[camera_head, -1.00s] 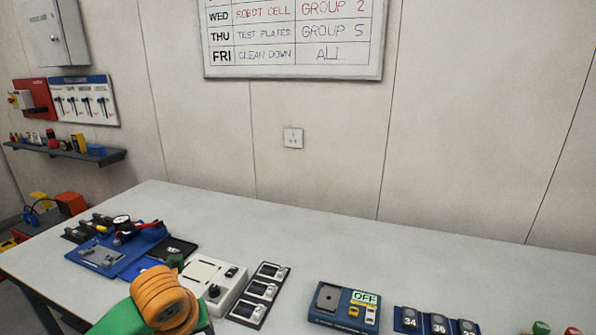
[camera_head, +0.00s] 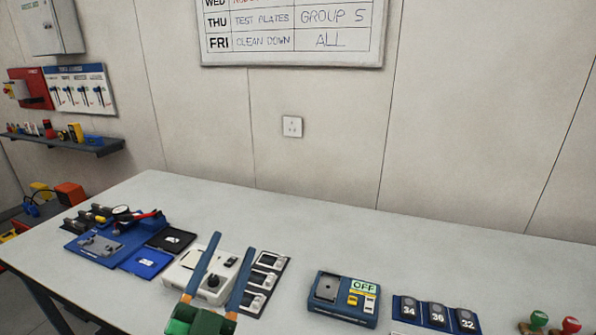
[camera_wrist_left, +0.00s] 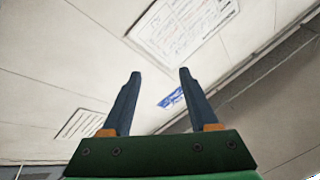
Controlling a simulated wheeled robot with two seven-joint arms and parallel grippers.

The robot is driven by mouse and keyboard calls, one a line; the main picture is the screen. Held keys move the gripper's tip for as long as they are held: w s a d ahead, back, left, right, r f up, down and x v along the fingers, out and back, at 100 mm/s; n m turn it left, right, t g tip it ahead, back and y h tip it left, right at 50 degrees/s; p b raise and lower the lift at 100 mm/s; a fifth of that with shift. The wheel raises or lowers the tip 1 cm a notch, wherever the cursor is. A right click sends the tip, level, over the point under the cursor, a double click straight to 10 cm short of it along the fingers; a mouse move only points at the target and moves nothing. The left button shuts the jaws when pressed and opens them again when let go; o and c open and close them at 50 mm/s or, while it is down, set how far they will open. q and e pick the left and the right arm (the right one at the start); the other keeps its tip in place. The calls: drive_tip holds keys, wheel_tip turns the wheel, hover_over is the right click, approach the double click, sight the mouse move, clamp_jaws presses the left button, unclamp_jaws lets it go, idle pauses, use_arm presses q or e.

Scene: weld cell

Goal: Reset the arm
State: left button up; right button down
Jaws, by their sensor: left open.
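My left gripper (camera_head: 230,258) reaches in from the bottom of the head view. It has a green body and two long blue fingers, which stand apart and empty. The fingers pass in front of a white control unit (camera_head: 184,280) with a black knob on the table. In the left wrist view the open fingers (camera_wrist_left: 158,80) point up at the wall and ceiling, with nothing between them. My right gripper is not in view.
The grey table (camera_head: 330,235) carries a blue fixture (camera_head: 112,250) at left, a blue box reading OFF (camera_head: 340,310), numbered blocks (camera_head: 436,313) and green and red knobs (camera_head: 570,325) at right. The table's back strip is clear. A whiteboard (camera_head: 290,42) hangs above.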

use_arm(q)
drive_tip(key=s+a+f+n+g+y, duration=0.3)
drive_tip(key=a+f+n+g+y, duration=0.15)
drive_tip(key=f, duration=0.65)
drive_tip(key=s+a+f+n+g+y, duration=0.2)
drive_tip(key=a+f+n+g+y, duration=0.3)
drive_tip(key=f, duration=0.5)
drive_tip(key=s+d+f+m+g+h, duration=0.1)
drive_tip(key=s+d+f+g+h, duration=0.1)
drive_tip(key=s+f+g, duration=0.45)
drive_tip(key=s+d+f+g+h, duration=0.15)
drive_tip(key=s+f, duration=0.25)
drive_tip(key=s, duration=0.5)
wheel_tip(320, 180, down, 17)
drive_tip(key=s+g, duration=0.2)
drive_tip(key=g, duration=0.1)
drive_tip(key=s+a+f, duration=0.2)
drive_tip(key=s+f, duration=0.8)
drive_tip(key=s, duration=0.2)
drive_tip(key=shift+a+m+g, duration=0.25)
drive_tip(key=shift+m+g, duration=0.1)
